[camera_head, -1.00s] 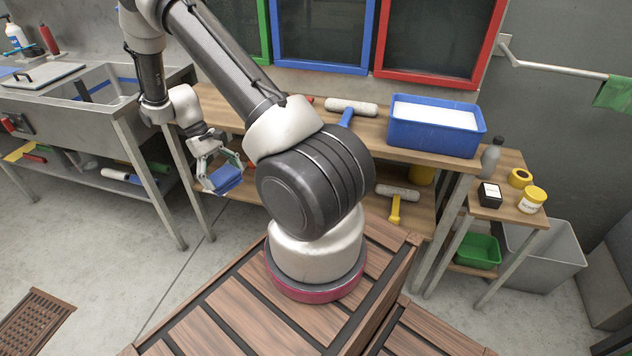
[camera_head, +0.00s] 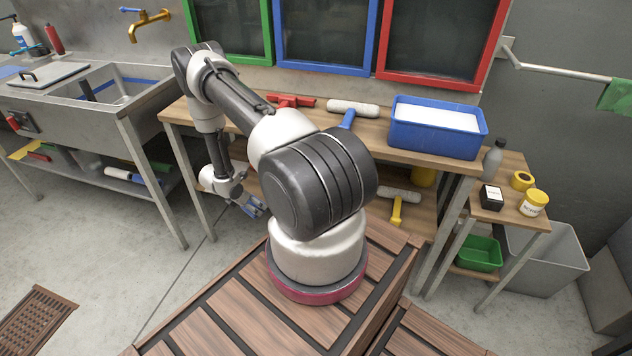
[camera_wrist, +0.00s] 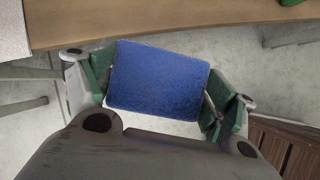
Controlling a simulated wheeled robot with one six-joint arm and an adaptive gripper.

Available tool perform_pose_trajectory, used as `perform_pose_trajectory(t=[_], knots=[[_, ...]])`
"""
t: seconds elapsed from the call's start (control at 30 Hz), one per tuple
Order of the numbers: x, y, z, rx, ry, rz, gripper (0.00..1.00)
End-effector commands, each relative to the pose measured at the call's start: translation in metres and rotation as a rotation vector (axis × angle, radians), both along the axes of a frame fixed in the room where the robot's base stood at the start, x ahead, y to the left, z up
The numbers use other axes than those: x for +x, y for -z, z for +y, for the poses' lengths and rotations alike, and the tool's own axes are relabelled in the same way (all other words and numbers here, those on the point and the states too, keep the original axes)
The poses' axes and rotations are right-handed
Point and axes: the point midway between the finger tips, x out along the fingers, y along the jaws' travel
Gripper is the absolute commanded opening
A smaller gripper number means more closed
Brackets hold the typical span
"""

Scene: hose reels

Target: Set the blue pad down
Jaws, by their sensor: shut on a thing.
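The blue pad (camera_wrist: 158,78) is flat and roughly rectangular, and fills the middle of the wrist view. My gripper (camera_wrist: 158,85) is shut on it, with a green-lined finger against its left and right sides. In the head view my gripper (camera_head: 250,204) hangs low in front of the wooden bench (camera_head: 180,113), left of my arm's base. Only a small blue patch of the pad shows there, mostly hidden by the fingers. In the wrist view a wooden edge (camera_wrist: 180,28) lies beyond the pad, with grey floor under and around it.
On the bench stand a blue tub (camera_head: 435,143) with white contents and a white roller (camera_head: 352,107). A steel sink (camera_head: 110,90) is at left. A small side table (camera_head: 500,212) holds jars and a bottle at right. A floor grate (camera_head: 35,318) lies lower left.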

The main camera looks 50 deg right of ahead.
Motion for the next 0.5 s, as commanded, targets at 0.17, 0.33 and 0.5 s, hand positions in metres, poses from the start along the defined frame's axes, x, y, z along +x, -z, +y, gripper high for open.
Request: perform_pose_trajectory(t=[0.17,0.33,0.5], knots=[[0.004,0.004,-0.015,-0.002,-0.032,-0.002,0.61],[0.004,0.004,-0.065,-0.002,-0.029,-0.003,0.61],[0.004,0.003,-0.116,-0.003,-0.031,-0.003,0.61]])
